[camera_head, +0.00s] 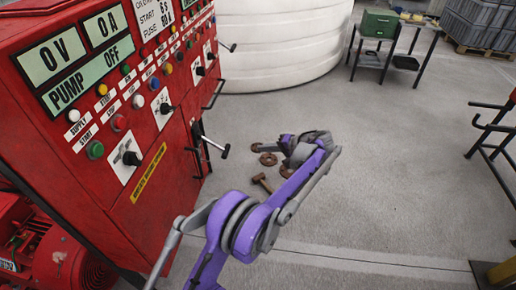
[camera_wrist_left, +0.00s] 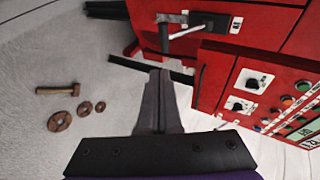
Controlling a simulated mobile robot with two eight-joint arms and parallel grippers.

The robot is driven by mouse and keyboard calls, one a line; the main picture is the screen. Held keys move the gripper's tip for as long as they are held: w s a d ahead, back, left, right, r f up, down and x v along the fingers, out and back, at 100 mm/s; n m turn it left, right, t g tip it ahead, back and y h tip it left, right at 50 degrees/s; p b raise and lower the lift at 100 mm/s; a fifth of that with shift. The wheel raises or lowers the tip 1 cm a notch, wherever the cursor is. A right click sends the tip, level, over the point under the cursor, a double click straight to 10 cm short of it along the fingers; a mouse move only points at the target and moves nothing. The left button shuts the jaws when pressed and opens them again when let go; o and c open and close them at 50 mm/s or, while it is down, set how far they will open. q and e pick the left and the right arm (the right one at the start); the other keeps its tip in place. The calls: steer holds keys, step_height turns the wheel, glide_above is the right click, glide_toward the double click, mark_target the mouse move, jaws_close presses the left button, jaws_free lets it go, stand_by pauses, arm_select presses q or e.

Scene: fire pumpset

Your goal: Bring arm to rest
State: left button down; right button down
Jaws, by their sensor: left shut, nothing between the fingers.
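My left arm, purple and grey, reaches in from the bottom of the head view. Its gripper (camera_head: 306,150) hangs in front of the red pump control panel (camera_head: 150,215), to the right of it and clear of it; its fingertips are hard to make out there. In the left wrist view the two grey fingers (camera_wrist_left: 160,78) are together with nothing between them. My right gripper is in neither view.
A white tank (camera_head: 280,45) stands behind. A table with a green box (camera_head: 378,23) is at the back right, with black metal bars (camera_head: 492,128) at the right edge. Open floor lies right of the arm.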

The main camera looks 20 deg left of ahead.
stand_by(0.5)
arm_select(q)
steer(key=s+r+m+t+h+p, duration=0.1)
steer(key=s+r+h+p, duration=0.15)
steer(key=s+r, duration=0.45)
steer(key=s+r+h+p, duration=0.2)
steer(key=s+r+h, duration=0.15)
steer(key=s, duration=0.75)
steer(key=s+d+f+t+h+p, duration=0.1)
steer(key=s+d+h+p, duration=0.1)
steer(key=s, duration=0.7)
steer(key=s+d+f+t+h+p, duration=0.1)
steer(key=s+d+h, duration=0.3)
steer(key=s, duration=0.6)
steer(key=shift+s+d+f+t+p, duration=0.15)
steer(key=shift+d+f+t+p, duration=0.15)
steer(key=shift+d+t+p, duration=0.4)
